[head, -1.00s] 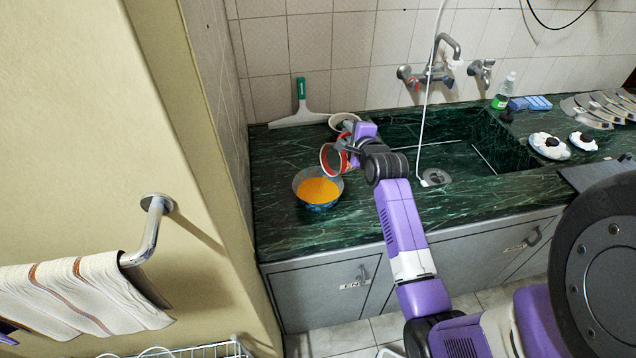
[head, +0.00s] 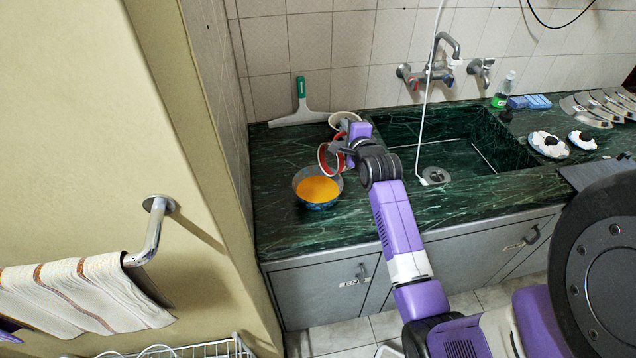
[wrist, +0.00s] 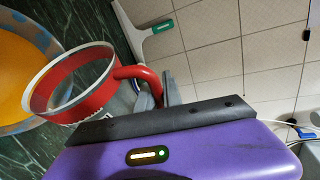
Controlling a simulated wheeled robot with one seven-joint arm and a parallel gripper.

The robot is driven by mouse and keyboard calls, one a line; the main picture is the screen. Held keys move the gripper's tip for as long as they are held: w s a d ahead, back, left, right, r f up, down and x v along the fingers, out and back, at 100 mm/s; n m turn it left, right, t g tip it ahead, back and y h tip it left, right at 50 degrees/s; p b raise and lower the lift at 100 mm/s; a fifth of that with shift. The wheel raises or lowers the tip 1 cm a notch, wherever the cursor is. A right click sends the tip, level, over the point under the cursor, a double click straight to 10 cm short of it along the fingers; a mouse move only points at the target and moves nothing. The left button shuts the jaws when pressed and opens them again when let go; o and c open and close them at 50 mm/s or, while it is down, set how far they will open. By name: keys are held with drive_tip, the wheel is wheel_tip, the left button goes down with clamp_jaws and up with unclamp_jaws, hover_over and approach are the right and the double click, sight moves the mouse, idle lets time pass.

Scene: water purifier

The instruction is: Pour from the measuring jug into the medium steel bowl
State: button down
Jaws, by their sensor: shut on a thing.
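The measuring jug (head: 330,158) is red with a pale rim. It is tilted toward the steel bowl, and no stream from it can be made out. In the wrist view the jug (wrist: 88,95) hangs by its red handle from my gripper (wrist: 152,98), which is shut on that handle. The steel bowl (head: 318,204) stands on the counter just below the jug's mouth and holds orange contents. The bowl also shows at the left edge of the wrist view (wrist: 48,42). In the head view my gripper (head: 350,145) is partly hidden by my arm.
A pale bowl (head: 345,119) stands behind the jug. A squeegee (head: 301,112) leans at the back wall. The sink (head: 450,150) with a white hose lies to the right. The dark green counter (head: 275,225) is clear in front and left of the bowl.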

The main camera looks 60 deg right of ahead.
drive_tip(key=shift+s+d+f+m+y+b, duration=0.2)
drive_tip(key=shift+s+d+f+b, duration=0.15)
drive_tip(key=shift+d, duration=0.2)
drive_tip(key=shift+s+d+f+m+y+b, duration=0.1)
drive_tip(key=shift+s+d+f+m+b, duration=0.2)
drive_tip(key=shift+d, duration=0.25)
drive_tip(key=shift+d+r+p, duration=0.25)
drive_tip(key=shift+p, duration=0.45)
drive_tip(key=shift+f+y, duration=0.2)
drive_tip(key=shift+y, duration=0.1)
drive_tip(key=shift+s+d+r+m+p, duration=0.1)
drive_tip(key=shift+s+d+m+p, duration=0.05)
drive_tip(key=shift+d+m+p, duration=0.2)
drive_tip(key=shift+s+d+f+m, duration=0.1)
drive_tip(key=shift+d+f+m, duration=0.05)
drive_tip(key=shift+f+m, duration=0.1)
drive_tip(key=shift+s+d+f+m+t+y+b, duration=0.55)
drive_tip(key=shift+d+f+m+y, duration=0.65)
drive_tip(key=shift+f, duration=0.65)
drive_tip(key=shift+s+d+f+m+t+y+b, duration=0.5)
drive_tip(key=shift+s+d+f+m+y, duration=0.5)
drive_tip(key=shift+f+m, duration=0.7)
drive_tip(key=shift+s+d+f+m+t+y+b, duration=0.3)
drive_tip(key=shift+d+f+m+t+y+b, duration=0.25)
drive_tip(key=shift+d+f+m+y, duration=1)
drive_tip(key=shift+a+f+n+h, duration=0.2)
drive_tip(key=shift+f+n+h, duration=0.2)
drive_tip(key=shift+h, duration=0.25)
